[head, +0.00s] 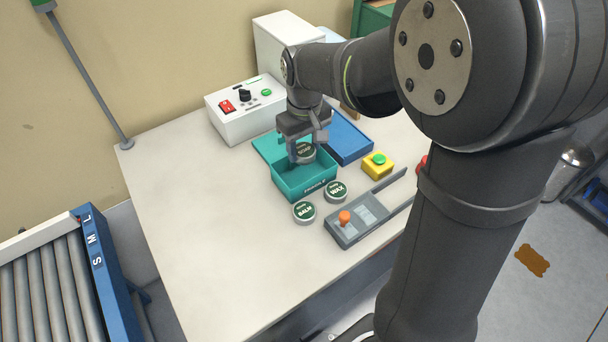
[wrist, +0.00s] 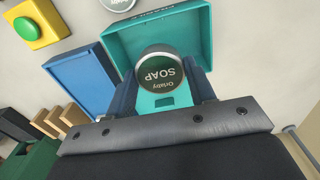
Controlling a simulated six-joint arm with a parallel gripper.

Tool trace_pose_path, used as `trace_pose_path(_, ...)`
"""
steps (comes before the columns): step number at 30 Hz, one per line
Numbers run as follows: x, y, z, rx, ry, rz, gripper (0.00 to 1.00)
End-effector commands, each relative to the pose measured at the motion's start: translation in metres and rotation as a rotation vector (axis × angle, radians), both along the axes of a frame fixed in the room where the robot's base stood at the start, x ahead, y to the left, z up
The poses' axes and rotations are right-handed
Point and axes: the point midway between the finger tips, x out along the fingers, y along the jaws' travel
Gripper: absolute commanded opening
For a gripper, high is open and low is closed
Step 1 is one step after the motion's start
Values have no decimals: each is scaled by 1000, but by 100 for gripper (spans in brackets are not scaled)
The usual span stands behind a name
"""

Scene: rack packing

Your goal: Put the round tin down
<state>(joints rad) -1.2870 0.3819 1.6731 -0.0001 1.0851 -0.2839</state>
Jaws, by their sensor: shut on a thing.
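A round tin with a dark green lid marked SOAP (wrist: 160,70) is held between the fingers of my gripper (wrist: 163,95). In the head view the soap tin (head: 305,152) is at the teal box (head: 305,190), and my gripper (head: 304,150) comes down from above, shut on it. The teal box is open at the top, with its lid folded toward the back. The tin appears over the back part of the box; I cannot tell whether it touches anything below.
A balm tin (head: 304,211) and a wax tin (head: 336,191) stand in front of the box. A grey tray with an orange knob (head: 350,226), a yellow block with a green button (head: 377,164), a blue tray (head: 350,140) and a white control box (head: 243,110) surround it. The table's left is clear.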

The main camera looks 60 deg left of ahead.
Motion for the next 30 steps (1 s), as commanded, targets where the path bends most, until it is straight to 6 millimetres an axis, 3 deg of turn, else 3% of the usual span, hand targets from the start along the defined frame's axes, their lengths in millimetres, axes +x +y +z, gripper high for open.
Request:
trace_pose_path(17,-2,-1,-76,-3,1,0,26)
trace_pose_path(28,-1,0,-81,-2,1,0,26)
trace_pose_path(29,-1,0,-81,-2,1,0,52)
trace_pose_path(30,-1,0,-81,-2,1,0,60)
